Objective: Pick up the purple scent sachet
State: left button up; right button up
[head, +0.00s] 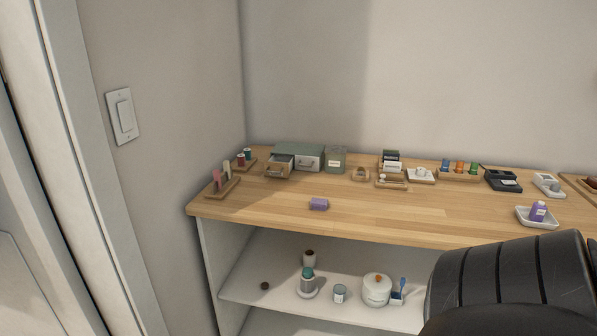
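A small purple block-like pouch, which looks like the purple scent sachet (318,204), lies on the wooden countertop (390,222) near its front edge, left of the middle. Nothing touches it and the wood around it is bare. Its fine details are too small to tell. Neither of my grippers shows in the head view. A dark ribbed part of my own body fills the lower right corner and hides the countertop's front there.
A purple bottle (538,211) stands in a white dish (546,223) at the right. A small cabinet with an open drawer (278,167), a jar (335,160) and several trays line the back. A white pot (376,290) stands on the shelf (262,290) below. A wall closes the left side.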

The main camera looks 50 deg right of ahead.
aim_at(320, 204)
jog(key=z, duration=1.6)
